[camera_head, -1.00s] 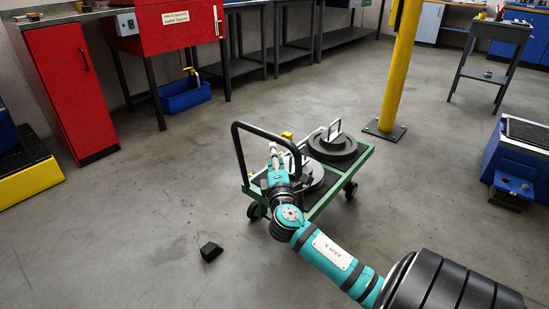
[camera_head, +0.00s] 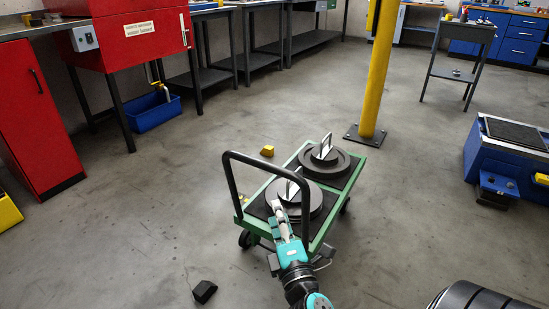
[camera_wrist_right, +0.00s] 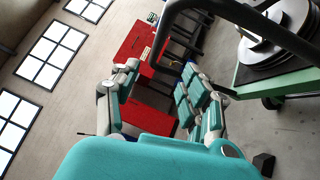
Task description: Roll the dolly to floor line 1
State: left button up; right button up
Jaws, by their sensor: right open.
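The dolly (camera_head: 324,235) is a green-framed cart with a black hoop handle (camera_head: 230,180) at its near left end. It carries two dark stacked-disc rotors (camera_head: 311,203) (camera_head: 335,163), each with a pale upright plate. My right gripper (camera_head: 278,210) is open at the handle end, in front of the nearer rotor. In the right wrist view its two fingers (camera_wrist_right: 160,88) are spread, with the handle (camera_wrist_right: 240,14) just beyond them; I cannot tell whether they touch it. The dolly deck (camera_wrist_right: 270,78) shows there at right. I see no floor line. My left gripper is out of view.
A yellow block (camera_head: 267,151) lies on the floor left of the dolly; a black wedge (camera_head: 204,291) lies nearer. A yellow post (camera_head: 378,75) stands beyond its far end. A blue unit (camera_head: 510,165) stands right. Open floor lies left and right of the dolly.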

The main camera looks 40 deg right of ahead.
aim_at(262, 165)
jog(key=x, duration=1.7)
jog(key=shift+c, duration=0.2)
grip_shut()
